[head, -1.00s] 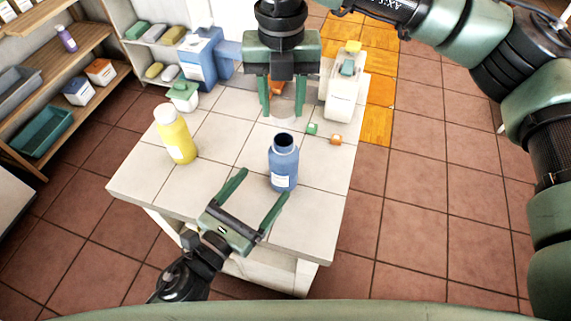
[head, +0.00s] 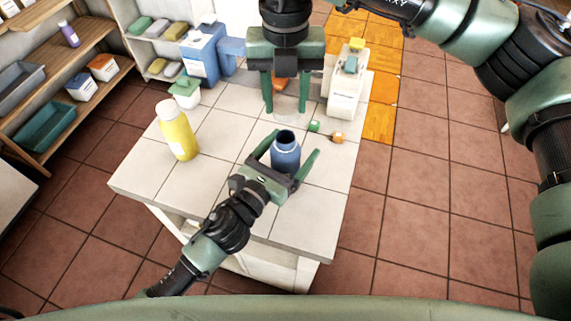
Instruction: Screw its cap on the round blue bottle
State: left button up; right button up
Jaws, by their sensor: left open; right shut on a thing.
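The round blue bottle (head: 285,153) stands upright and uncapped on the tiled table, its dark mouth facing up. My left gripper (head: 295,143) is open, with one finger on each side of the bottle; its palm hides the bottle's lower part and label. I cannot tell whether the fingers touch it. My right gripper (head: 286,107) points down, behind and above the bottle in the picture. It is shut on a pale, round, see-through-looking thing (head: 286,103) between its fingertips, which looks like the cap but is hard to make out.
A yellow bottle (head: 179,137) stands left. A white dispenser (head: 345,90), a green-lidded jar (head: 185,93) and a blue container (head: 203,55) stand at the back. The front left tabletop is clear.

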pick_arm(q)
jog(key=shift+w+d, duration=0.1)
grip_shut()
pick_arm(e)
jog(key=shift+f, duration=2.5)
jog(key=shift+f, duration=0.1)
jog(key=shift+f, duration=0.8)
jog(key=shift+f, duration=0.55)
